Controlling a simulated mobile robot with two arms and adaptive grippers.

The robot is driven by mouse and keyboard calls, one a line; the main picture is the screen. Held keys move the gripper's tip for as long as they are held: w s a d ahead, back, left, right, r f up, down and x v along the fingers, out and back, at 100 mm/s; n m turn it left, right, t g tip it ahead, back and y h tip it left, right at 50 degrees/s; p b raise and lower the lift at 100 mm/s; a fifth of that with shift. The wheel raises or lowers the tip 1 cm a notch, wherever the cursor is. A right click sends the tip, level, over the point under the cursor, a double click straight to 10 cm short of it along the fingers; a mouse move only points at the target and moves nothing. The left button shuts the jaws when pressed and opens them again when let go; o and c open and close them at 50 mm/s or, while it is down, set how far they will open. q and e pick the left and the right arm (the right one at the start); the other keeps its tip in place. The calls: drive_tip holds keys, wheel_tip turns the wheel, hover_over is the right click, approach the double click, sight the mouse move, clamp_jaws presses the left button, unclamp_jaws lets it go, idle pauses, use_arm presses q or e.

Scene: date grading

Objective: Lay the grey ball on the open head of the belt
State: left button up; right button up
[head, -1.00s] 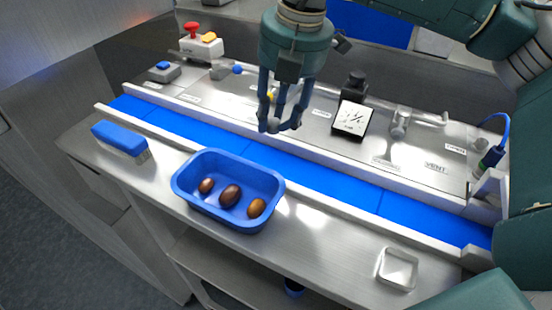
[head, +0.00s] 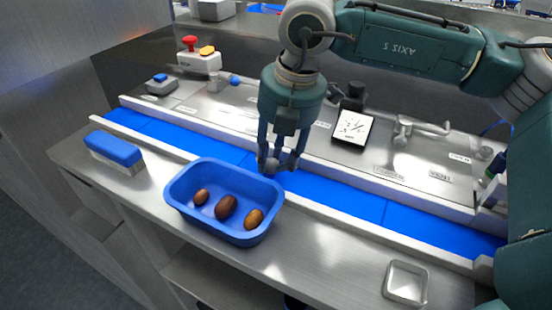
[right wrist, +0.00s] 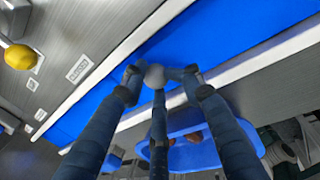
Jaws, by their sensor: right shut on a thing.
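The grey ball (right wrist: 154,76) is held between the fingertips of my right gripper (right wrist: 160,78) in the right wrist view. In the head view my right gripper (head: 276,163) points down over the blue belt (head: 338,188), close to the far edge of the blue tray. The ball shows there only as a small grey shape among the fingertips. The belt runs from far left to right between pale rails; it also shows behind the fingers in the right wrist view (right wrist: 205,38). I cannot tell the ball's height above it. My left gripper is not in view.
The blue tray (head: 180,203) with three brown dates stands before the belt.

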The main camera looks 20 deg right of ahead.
drive_tip(key=o, duration=0.8)
drive_tip(key=shift+f, duration=0.1)
drive_tip(key=shift+r+p, duration=0.35)
drive_tip(key=shift+p, duration=0.05)
drive_tip(key=r+p, duration=0.1)
drive_tip(key=r, duration=0.2)
drive_tip(key=s+d+r+p, duration=0.1)
drive_tip(key=r+p, duration=0.1)
drive_tip(key=r, duration=0.2)
drive_tip(key=r+p, duration=0.1)
drive_tip(key=r, duration=0.3)
drive_tip(key=shift+s+d+r, duration=0.15)
drive_tip(key=shift+s+r, duration=0.05)
drive_tip(key=shift+s, duration=0.2)
